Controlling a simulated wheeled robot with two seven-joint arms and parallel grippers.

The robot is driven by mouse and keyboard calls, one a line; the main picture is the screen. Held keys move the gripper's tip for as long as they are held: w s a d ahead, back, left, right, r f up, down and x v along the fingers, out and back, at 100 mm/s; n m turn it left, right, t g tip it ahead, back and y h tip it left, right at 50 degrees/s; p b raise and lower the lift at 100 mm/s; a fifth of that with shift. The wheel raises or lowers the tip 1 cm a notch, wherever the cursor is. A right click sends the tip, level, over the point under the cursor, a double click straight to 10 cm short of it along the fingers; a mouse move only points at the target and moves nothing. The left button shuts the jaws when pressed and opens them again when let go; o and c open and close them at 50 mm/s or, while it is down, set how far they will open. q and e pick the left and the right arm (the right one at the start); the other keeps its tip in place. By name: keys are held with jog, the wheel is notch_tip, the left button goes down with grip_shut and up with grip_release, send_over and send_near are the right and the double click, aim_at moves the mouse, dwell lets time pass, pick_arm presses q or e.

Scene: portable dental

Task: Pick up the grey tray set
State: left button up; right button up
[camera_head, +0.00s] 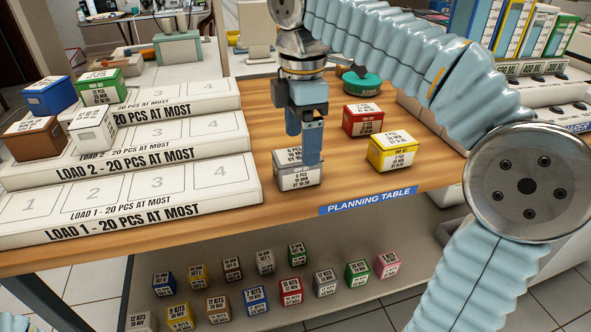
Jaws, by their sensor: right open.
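A grey box (300,180) with a white printed label stands on the wooden planning table, near its front edge. I take it as the grey tray set. My right gripper (309,152) points straight down over it. Its near finger overlaps the box's top and upper front in the picture. The jaws are open, and I cannot tell whether they touch the box. The finger and gripper body hide part of the box's top. My left gripper is not in view.
A red box (362,120) and a yellow box (393,152) stand to the right, with a green round object (362,84) behind. White stepped load boards (130,198) lie left, bearing several boxes. A lower shelf (405,262) holds many small boxes. My right arm crosses the upper right.

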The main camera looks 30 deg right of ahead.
aim_at(297, 154)
jog(key=f, duration=0.4)
jog(key=f+b, duration=0.1)
jog(key=f, duration=0.1)
jog(key=shift+w+a+f, duration=0.1)
jog(key=shift+w+a, duration=0.15)
jog(key=shift+a, duration=0.05)
jog(key=c, duration=1.2)
